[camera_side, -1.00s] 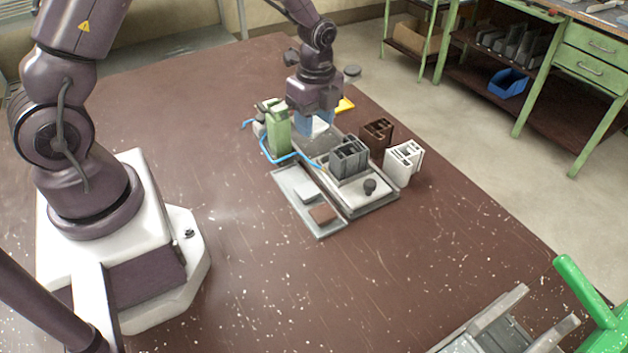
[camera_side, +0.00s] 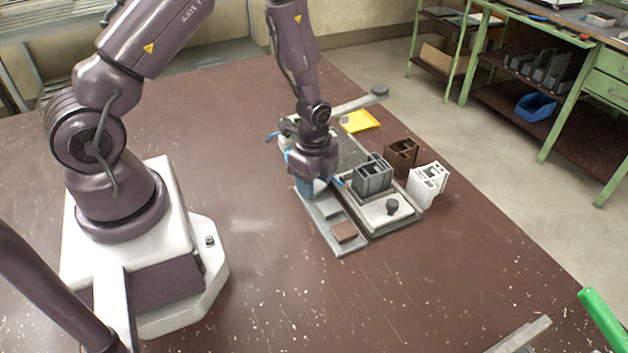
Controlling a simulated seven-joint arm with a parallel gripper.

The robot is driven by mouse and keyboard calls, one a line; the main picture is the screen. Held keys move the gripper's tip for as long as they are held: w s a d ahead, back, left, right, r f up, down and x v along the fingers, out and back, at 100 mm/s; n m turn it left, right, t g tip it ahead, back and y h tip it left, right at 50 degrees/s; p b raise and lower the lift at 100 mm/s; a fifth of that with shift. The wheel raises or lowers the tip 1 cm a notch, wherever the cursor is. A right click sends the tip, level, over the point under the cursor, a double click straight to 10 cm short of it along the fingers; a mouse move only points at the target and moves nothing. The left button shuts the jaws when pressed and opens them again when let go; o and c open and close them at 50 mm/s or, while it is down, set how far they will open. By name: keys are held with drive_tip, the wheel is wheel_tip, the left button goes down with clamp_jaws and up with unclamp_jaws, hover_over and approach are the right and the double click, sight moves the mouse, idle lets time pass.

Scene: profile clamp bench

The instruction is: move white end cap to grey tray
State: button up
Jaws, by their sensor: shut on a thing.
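My gripper (camera_side: 307,189), with blue fingers, points down at the far end of the grey tray (camera_side: 348,250), close above or at its surface; I cannot tell if it touches. It is shut on the white end cap, which is mostly hidden by the fingers and the wrist. The tray lies flat along the near left side of the clamp fixture. A light grey piece (camera_side: 329,208) and a brown piece (camera_side: 344,232) lie in the tray, nearer the camera than the fingers.
A grey profile (camera_side: 372,176) stands on the fixture beside a dark knob (camera_side: 392,206). A brown profile (camera_side: 401,156) and a white profile (camera_side: 427,184) stand to its right. A yellow tray (camera_side: 360,121) lies behind.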

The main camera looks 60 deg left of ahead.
drive_tip(key=shift+f, duration=0.15)
drive_tip(key=o, duration=0.6)
drive_tip(key=shift+c, duration=0.2)
drive_tip(key=s+d+r+n+t, duration=0.1)
drive_tip(key=s+d+r+n, duration=0.15)
drive_tip(key=r, duration=1.05)
drive_tip(key=s+d+r+n+t, duration=0.15)
drive_tip(key=r+n, duration=0.25)
drive_tip(key=r, duration=0.9)
drive_tip(key=s+d+r+n+t, duration=0.2)
drive_tip(key=s+r+n+t, duration=0.1)
drive_tip(key=s+r+n, duration=0.4)
drive_tip(key=shift+s+d+r, duration=0.2)
drive_tip(key=shift+s+r, duration=0.3)
drive_tip(key=shift+s, duration=0.7)
